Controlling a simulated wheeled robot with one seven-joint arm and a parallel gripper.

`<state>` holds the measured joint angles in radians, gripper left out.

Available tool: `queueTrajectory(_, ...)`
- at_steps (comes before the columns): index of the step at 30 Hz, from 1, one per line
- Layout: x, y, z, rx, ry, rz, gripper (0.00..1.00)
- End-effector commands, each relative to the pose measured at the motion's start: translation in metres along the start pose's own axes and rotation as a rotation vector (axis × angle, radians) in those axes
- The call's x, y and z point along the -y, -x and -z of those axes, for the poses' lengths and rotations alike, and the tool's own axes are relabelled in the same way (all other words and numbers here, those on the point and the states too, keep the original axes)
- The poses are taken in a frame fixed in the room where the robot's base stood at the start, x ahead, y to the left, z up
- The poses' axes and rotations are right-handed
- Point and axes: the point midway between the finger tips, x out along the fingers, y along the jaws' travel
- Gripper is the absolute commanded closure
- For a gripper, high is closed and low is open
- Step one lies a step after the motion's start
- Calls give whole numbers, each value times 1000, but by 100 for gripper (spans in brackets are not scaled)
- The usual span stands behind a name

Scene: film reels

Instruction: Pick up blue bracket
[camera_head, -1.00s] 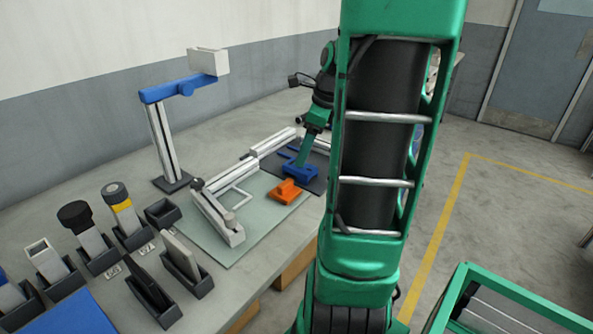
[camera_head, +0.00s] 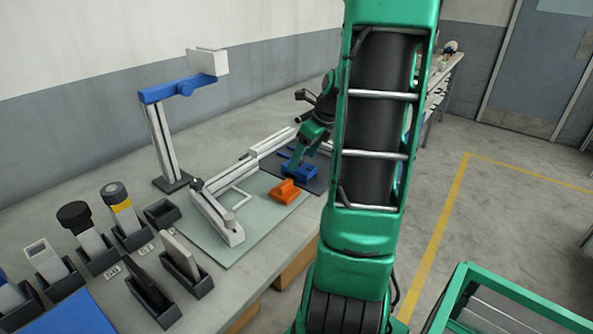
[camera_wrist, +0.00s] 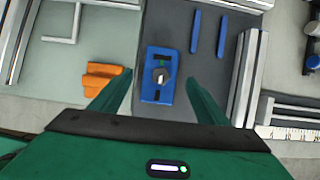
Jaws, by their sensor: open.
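The blue bracket (camera_wrist: 151,91) lies on a dark grey mat (camera_wrist: 187,65) in the wrist view. My gripper (camera_wrist: 158,88) is open, with one green finger on each side of the bracket and gaps between. In the head view the bracket (camera_head: 299,170) shows below my gripper (camera_head: 299,160), partly covered by it. I cannot tell the exact height of the fingers above the mat.
An orange piece (camera_wrist: 102,80) lies just left of my left finger. Two thin blue bars (camera_wrist: 209,33) lie on the mat's far part. Metal rails (camera_wrist: 246,75) border the mat. A blue-armed stand (camera_head: 163,135) rises at the back left; several black holders stand at the front left.

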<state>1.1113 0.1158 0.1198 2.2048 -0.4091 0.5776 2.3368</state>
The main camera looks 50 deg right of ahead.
Motion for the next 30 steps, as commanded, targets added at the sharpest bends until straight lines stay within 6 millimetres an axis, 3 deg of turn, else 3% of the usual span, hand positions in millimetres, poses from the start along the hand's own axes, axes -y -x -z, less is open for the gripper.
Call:
queueTrajectory(6,-1,-30,2,-2,0,-4,31)
queueTrajectory(16,0,-37,1,-1,1,-1,31)
queueTrajectory(23,0,-36,1,-1,1,-1,84)
queueTrajectory(30,0,-36,1,0,1,0,84)
